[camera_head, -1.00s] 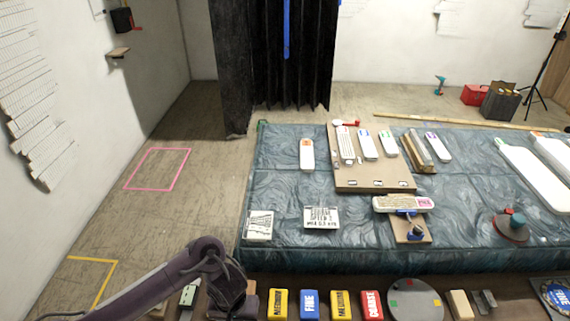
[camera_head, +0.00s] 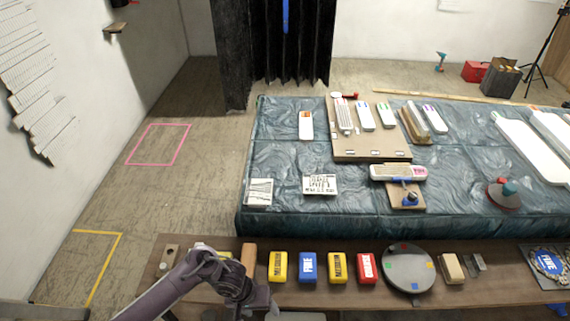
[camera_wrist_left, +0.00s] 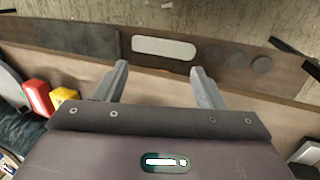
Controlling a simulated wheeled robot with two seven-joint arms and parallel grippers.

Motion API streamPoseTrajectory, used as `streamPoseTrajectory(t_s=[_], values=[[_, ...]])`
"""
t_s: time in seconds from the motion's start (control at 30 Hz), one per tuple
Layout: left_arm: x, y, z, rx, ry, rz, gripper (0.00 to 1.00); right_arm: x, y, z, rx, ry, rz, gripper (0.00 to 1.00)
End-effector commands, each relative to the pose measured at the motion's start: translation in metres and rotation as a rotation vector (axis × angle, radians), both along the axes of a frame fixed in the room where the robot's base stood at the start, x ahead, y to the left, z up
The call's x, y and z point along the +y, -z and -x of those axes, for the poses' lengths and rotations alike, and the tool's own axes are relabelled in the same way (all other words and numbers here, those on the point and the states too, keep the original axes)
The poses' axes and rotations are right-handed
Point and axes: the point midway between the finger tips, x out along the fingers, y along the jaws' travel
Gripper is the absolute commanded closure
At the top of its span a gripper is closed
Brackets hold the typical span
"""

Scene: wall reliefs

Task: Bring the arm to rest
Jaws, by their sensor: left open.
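My left arm comes in from the lower left in the head view, its purple links bent over the near wooden bench. My left gripper (camera_head: 262,302) is low over the front of that bench (camera_head: 320,295); its fingers are hard to make out there. In the left wrist view, the gripper's two grey fingers (camera_wrist_left: 158,72) are apart with nothing between them. Beyond the fingertips lie a pale rounded bar (camera_wrist_left: 164,48) and several dark discs (camera_wrist_left: 237,59) on a wooden surface. My right gripper is not in view.
Yellow (camera_head: 278,267), blue (camera_head: 308,267) and red (camera_head: 368,268) blocks stand on the bench right of my arm, beside a grey round plate (camera_head: 409,272). A table with a blue-green cover (camera_head: 290,180) stands behind. Floor is clear at left around a pink outline (camera_head: 160,145).

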Motion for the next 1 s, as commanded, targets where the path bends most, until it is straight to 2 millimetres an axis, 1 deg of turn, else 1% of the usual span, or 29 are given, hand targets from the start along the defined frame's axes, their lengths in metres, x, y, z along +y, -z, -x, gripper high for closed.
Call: streamPoseTrajectory(t_s=[0.03, 0.07, 0.13, 0.17, 0.2, 0.27, 0.3, 0.37, 0.4, 0.47, 0.5, 0.57, 0.6, 0.7, 0.73, 0.8, 0.87, 0.9, 1.0], values=[[-0.003, 0.016, 0.005, 0.003, -0.011, 0.034, 0.37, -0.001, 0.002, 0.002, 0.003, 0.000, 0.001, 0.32], [-0.004, 0.025, 0.007, -0.004, -0.014, 0.054, 0.37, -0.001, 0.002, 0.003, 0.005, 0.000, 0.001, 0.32], [-0.004, 0.051, 0.012, -0.028, -0.027, 0.097, 0.37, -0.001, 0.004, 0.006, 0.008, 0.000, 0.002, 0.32], [-0.002, 0.065, 0.016, -0.041, -0.033, 0.111, 0.37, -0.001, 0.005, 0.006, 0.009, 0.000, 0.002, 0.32], [0.003, 0.085, 0.024, -0.064, -0.043, 0.126, 0.37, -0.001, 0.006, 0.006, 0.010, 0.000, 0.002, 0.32], [0.015, 0.118, 0.040, -0.106, -0.057, 0.126, 0.37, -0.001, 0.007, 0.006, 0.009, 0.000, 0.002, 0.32], [0.027, 0.141, 0.055, -0.133, -0.062, 0.111, 0.37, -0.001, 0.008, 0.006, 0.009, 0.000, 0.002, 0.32], [0.047, 0.173, 0.082, -0.170, -0.060, 0.068, 0.37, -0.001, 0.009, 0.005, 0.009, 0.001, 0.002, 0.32], [0.061, 0.191, 0.102, -0.187, -0.052, 0.033, 0.37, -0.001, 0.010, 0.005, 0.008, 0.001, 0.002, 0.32], [0.082, 0.214, 0.134, -0.201, -0.033, -0.028, 0.37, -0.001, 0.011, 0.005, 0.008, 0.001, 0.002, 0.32], [0.095, 0.227, 0.157, -0.204, -0.017, -0.070, 0.37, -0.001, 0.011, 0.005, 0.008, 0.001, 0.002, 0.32], [0.113, 0.242, 0.189, -0.204, 0.013, -0.127, 0.37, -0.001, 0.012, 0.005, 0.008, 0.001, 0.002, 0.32], [0.124, 0.250, 0.210, -0.199, 0.033, -0.165, 0.37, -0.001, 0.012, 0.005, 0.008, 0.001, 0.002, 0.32], [0.144, 0.262, 0.252, -0.183, 0.083, -0.237, 0.37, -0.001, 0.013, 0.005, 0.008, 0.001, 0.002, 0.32], [0.148, 0.264, 0.262, -0.178, 0.095, -0.253, 0.37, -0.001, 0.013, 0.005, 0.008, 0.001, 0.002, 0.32], [0.156, 0.267, 0.278, -0.169, 0.119, -0.281, 0.37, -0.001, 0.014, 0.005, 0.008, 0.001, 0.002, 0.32], [0.160, 0.268, 0.287, -0.164, 0.133, -0.297, 0.37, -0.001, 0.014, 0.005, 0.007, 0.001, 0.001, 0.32], [0.161, 0.269, 0.290, -0.163, 0.138, -0.302, 0.37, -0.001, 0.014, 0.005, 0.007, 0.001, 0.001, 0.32], [0.162, 0.269, 0.291, -0.162, 0.138, -0.303, 0.37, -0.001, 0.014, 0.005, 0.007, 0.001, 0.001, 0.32]])
